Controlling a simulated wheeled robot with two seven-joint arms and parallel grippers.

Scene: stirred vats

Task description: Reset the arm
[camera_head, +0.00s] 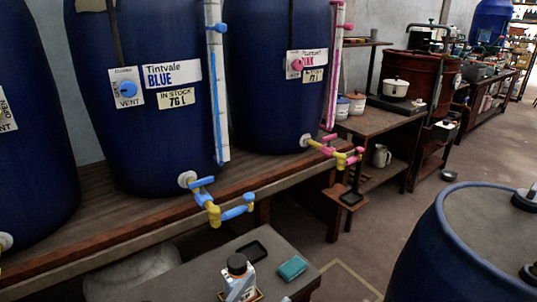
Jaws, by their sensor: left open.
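Neither of my arms shows clearly in the head view, and I can make out no gripper fingers. A small bottle (238,283) with a black cap and a pale, labelled body stands on the low grey table (190,283) at the bottom middle. A teal pad (292,268) and a black tray-like item (252,252) lie on the same table, near the bottle.
Large blue vats stand on a wooden bench (110,222); one is labelled Tintvale Blue (160,140). Blue-and-yellow (214,207) and pink-and-yellow (335,152) taps jut out. A blue drum (440,262) fills the lower right. Open floor (400,205) lies between.

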